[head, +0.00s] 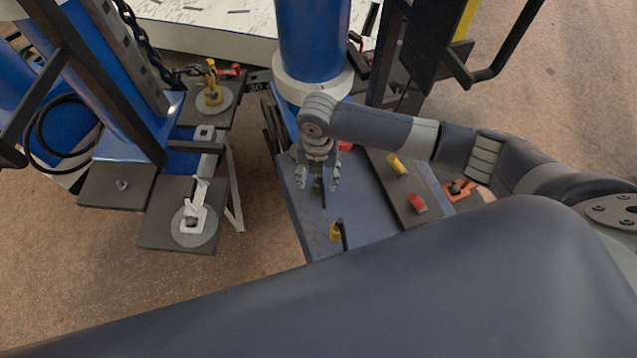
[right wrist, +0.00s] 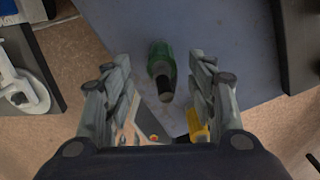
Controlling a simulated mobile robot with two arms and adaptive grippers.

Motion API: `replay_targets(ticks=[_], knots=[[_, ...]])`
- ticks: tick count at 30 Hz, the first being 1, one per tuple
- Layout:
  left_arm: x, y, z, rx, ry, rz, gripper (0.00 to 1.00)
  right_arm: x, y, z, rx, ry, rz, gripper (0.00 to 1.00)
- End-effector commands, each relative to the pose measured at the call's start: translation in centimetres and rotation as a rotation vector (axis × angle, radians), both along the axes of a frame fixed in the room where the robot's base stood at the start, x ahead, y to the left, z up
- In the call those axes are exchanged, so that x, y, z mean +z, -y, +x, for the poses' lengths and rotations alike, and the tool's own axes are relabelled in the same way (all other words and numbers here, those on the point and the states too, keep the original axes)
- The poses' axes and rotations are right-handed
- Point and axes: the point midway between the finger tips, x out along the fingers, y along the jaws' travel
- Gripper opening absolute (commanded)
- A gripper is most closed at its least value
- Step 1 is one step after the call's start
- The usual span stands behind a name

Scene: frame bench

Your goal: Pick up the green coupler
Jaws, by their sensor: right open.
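The green coupler (head: 317,187) is a small green piece with a dark end on the blue-grey bench top (head: 358,215). In the right wrist view the coupler (right wrist: 161,66) lies between the open fingers, touching neither. My right gripper (head: 318,186) is open and points down over it; the wrist view also shows its two fingers (right wrist: 160,95). The height of the fingertips above the bench top is hard to tell. My left gripper is not in view.
A yellow piece with a dark rod (head: 337,232) stands nearer the bench's front edge. A dark plate to the right carries a yellow cylinder (head: 396,164) and a red one (head: 417,203). A blue column (head: 312,40) rises behind. Dark plates with clamps (head: 190,222) stand left.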

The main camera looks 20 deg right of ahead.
Motion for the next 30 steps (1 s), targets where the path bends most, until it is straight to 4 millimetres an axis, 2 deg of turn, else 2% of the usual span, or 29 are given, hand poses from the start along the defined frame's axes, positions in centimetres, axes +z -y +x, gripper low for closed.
replay_targets(ticks=[3,7,11,16,23,30], knots=[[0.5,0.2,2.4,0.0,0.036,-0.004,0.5,-1.8,0.3,0.0,-0.002,-0.004,-0.003,0.52],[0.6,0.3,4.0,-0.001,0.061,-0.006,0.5,-3.4,0.2,0.1,-0.001,-0.003,-0.001,0.52],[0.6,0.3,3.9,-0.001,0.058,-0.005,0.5,-4.0,0.2,0.1,-0.001,-0.001,-0.002,0.52],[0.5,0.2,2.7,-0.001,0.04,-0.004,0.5,-3.9,0.2,0.1,0.0,-0.001,-0.002,0.52],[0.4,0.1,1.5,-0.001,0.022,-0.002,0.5,-3.9,0.2,0.1,0.0,-0.001,-0.002,0.0],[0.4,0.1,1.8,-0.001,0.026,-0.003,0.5,-3.9,0.2,0.1,-0.001,0.001,-0.001,0.0]])
